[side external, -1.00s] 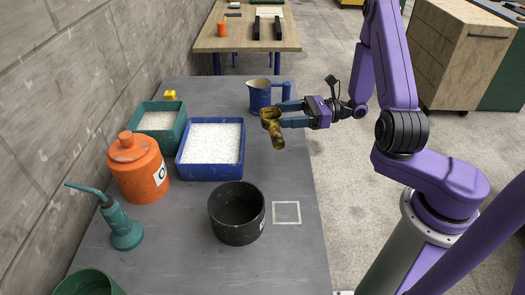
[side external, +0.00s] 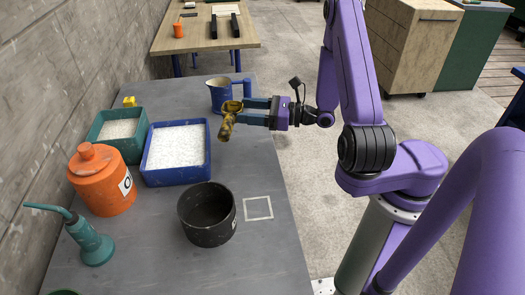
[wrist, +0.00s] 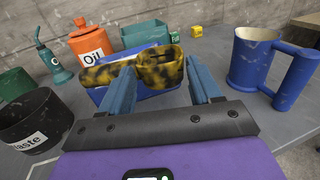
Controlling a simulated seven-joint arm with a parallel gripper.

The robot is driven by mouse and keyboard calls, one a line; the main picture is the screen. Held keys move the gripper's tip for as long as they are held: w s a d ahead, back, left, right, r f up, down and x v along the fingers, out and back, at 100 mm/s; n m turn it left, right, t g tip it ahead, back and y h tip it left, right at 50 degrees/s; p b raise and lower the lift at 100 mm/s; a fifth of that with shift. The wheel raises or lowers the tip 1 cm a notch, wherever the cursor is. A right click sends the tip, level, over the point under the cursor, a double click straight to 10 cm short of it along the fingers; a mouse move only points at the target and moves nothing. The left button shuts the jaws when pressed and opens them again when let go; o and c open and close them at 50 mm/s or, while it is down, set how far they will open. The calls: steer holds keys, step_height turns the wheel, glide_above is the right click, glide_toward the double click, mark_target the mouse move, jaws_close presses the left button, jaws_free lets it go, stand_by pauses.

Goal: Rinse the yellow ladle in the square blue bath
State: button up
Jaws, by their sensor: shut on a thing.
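The ladle (side external: 228,122), yellow with dark mottling, is in my gripper (side external: 243,111), which is shut on it. It is held above the grey table, to the right of the square blue bath (side external: 178,178) and in front of the blue jug. In the wrist view the ladle (wrist: 160,68) spans the fingertips, with its round cup at the right and its handle reaching left. The blue bath is filled with a white, speckled surface. In the wrist view the ladle mostly hides the bath.
A blue jug (side external: 219,98) stands close behind the ladle. A teal tub (side external: 130,153), an orange oil container (side external: 103,190), a teal oil can (side external: 93,246) and a yellow block (side external: 129,101) are left. A black waste pot (side external: 209,232) and a white square outline (side external: 257,208) lie nearer.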

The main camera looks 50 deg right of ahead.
steer(key=shift+s+d+r, duration=0.1)
steer(key=shift+s+d, duration=0.1)
steer(key=shift+s, duration=0.2)
steer(key=s+a+r+n+g+y, duration=0.1)
steer(key=s+r+y, duration=0.1)
steer(key=s, duration=0.6)
steer(key=s+r+n+g+y, duration=0.2)
steer(key=s, duration=0.7)
steer(key=shift+a, duration=0.35)
steer(key=shift+f, duration=0.1)
glide_above(258, 154)
steer(key=shift+s+a+f, duration=0.1)
steer(key=shift+s+f, duration=0.05)
steer(key=shift+f, duration=2.2)
steer(key=shift+s+f, duration=0.1)
steer(key=shift+f, duration=2.2)
steer(key=shift+w+f, duration=0.25)
steer(key=shift+f, duration=1.4)
steer(key=shift+f, duration=0.15)
